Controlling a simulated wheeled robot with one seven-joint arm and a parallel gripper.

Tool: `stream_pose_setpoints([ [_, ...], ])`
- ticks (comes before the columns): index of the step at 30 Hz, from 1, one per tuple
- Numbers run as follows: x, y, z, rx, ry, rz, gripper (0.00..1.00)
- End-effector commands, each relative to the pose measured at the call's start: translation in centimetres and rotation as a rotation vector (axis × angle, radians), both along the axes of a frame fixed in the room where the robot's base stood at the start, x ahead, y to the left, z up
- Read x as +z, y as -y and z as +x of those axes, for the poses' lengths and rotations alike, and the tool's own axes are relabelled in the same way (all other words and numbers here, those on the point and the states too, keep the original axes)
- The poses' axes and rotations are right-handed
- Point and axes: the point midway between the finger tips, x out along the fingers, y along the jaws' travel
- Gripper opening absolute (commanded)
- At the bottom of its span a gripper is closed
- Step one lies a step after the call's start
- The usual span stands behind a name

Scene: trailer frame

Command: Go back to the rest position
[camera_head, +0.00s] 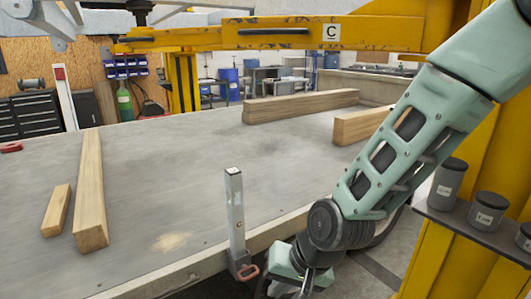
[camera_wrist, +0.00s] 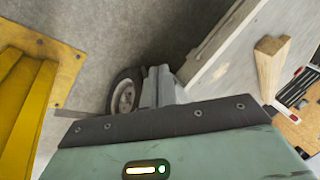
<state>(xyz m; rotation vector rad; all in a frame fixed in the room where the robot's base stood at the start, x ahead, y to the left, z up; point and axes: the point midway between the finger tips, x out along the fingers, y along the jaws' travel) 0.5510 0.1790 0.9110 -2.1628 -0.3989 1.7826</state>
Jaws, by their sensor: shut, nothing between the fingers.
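My gripper (camera_head: 298,280) hangs at the bottom edge of the head view, below the dark wrist joint of my pale green arm. It is low beside the near edge of the flat trailer bed (camera_head: 200,185). It is shut and empty; its fingertips are hardly visible, as the picture edge cuts the hand off.
An upright metal post (camera_head: 235,215) with a red-handled latch stands on the bed's near edge, just left of my gripper. Wooden beams (camera_head: 90,190) lie on the bed. A shelf with grey canisters (camera_head: 447,183) is at right. A wheel (camera_wrist: 124,95) shows below.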

Motion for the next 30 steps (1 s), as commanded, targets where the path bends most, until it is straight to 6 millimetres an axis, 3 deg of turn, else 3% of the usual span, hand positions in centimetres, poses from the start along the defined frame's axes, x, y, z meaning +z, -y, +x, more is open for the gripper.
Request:
stream_pose_setpoints([
  [1, 1.9, 0.7, -1.7, 0.083, 0.014, -0.043, 0.00],
  [6, 6.1, 4.3, -7.6, 0.344, 0.015, -0.197, 0.00],
  [12, 9.6, 8.9, -13.3, 0.571, -0.002, -0.345, 0.00],
  [15, 10.4, 10.5, -15.0, 0.633, -0.013, -0.388, 0.00],
  [19, 10.9, 11.5, -16.1, 0.673, -0.023, -0.416, 0.00],
  [30, 11.0, 11.6, -16.1, 0.677, -0.023, -0.418, 0.00],
])
